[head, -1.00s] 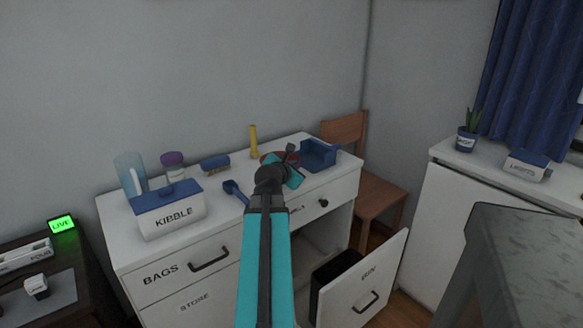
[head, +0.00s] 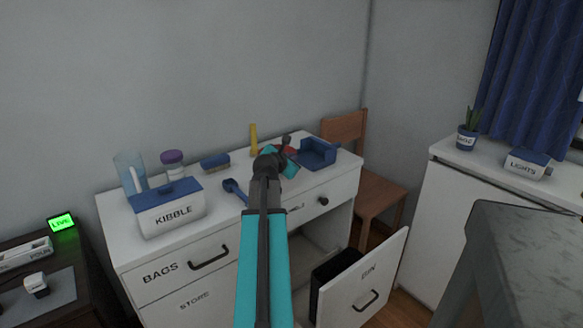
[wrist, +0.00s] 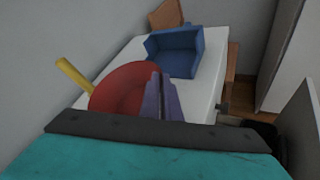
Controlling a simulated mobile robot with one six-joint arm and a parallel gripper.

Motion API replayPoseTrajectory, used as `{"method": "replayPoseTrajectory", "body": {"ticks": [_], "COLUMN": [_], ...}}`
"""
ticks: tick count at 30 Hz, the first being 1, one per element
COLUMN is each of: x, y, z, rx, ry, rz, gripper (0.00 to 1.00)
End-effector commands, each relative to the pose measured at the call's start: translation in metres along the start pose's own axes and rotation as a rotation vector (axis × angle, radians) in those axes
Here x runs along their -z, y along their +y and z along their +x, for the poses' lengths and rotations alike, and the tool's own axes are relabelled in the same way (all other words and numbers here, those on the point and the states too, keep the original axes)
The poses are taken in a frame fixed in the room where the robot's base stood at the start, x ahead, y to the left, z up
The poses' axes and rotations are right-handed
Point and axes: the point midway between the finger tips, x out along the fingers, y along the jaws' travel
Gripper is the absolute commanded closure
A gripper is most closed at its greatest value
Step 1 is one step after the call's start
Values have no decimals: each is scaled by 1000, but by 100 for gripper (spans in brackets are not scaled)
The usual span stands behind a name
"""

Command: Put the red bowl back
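The red bowl (wrist: 118,92) is close in front of my gripper in the wrist view. In the head view only a small red part of the bowl (head: 291,151) shows past my gripper (head: 287,143). The fingers of my gripper (wrist: 161,96) look closed together across the bowl's right rim in the wrist view. The bowl is at the back right of the white cabinet top (head: 237,207); whether it touches the top is hidden.
A blue open-fronted holder (head: 317,153) stands just right of the bowl, and a yellow upright object (head: 254,139) to its left. A blue scoop (head: 234,188), brush (head: 215,162), kibble box (head: 168,207), purple-lidded jar (head: 173,164) and jug (head: 130,175) stand further left. The bin drawer (head: 362,283) is open.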

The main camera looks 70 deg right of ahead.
Motion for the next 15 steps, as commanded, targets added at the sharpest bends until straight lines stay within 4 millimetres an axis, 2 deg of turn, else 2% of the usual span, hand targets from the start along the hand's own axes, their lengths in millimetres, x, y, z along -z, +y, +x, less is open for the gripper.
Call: {"method": "replayPoseTrajectory", "body": {"ticks": [9, 15], "x": [23, 28], "y": [-13, -16], "z": [10, 12], "rx": [1, 0], "ry": [1, 0], "rz": [-1, 1], "gripper": [100, 100]}}
